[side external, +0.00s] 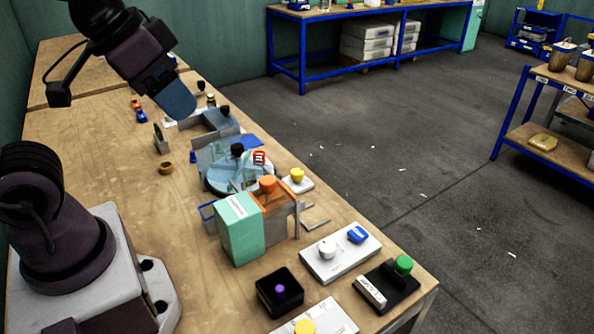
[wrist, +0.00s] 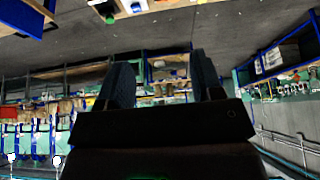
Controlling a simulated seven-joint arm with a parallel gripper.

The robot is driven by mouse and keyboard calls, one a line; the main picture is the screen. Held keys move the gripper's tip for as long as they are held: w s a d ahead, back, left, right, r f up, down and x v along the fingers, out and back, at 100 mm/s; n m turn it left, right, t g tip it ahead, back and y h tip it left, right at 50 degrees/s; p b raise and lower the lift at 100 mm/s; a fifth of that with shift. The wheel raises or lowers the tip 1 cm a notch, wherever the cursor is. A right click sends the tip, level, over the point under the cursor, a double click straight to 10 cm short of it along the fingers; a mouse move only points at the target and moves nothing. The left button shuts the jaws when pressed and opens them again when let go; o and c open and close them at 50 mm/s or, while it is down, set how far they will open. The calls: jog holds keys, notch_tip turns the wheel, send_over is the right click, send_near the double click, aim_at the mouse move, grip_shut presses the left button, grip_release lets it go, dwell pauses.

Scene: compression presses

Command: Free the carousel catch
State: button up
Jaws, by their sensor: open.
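The carousel appears to be a pale blue round turntable (side external: 216,180) with clear upright walls, in the middle of the bench in the side view. A black knob (side external: 237,149) and a small red piece (side external: 259,157) stand on or beside it. I cannot tell which part is the catch. My gripper (side external: 180,108) is in the air up and to the left of the carousel in the side view, apart from everything. In the wrist view my gripper (wrist: 165,82) shows two blue fingers spread with nothing between them; the carousel is not recognisable there.
A mint-green box (side external: 240,228) with an orange-topped fixture (side external: 268,186) stands just in front of the carousel. A white panel (side external: 340,252), a black box (side external: 280,291) and a green-knob unit (side external: 390,284) fill the near end. The bench's left side is mostly clear.

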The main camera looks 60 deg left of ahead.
jog(key=w+a+f+g, duration=0.2)
jog(key=w+f, duration=0.1)
jog(key=m+g, duration=0.4)
jog(key=m, duration=1.1)
send_near(297, 171)
notch_tip(297, 171, down, 9)
jog(key=shift+s+f, duration=0.15)
jog(key=shift+f, duration=0.1)
jog(key=c, duration=0.9)
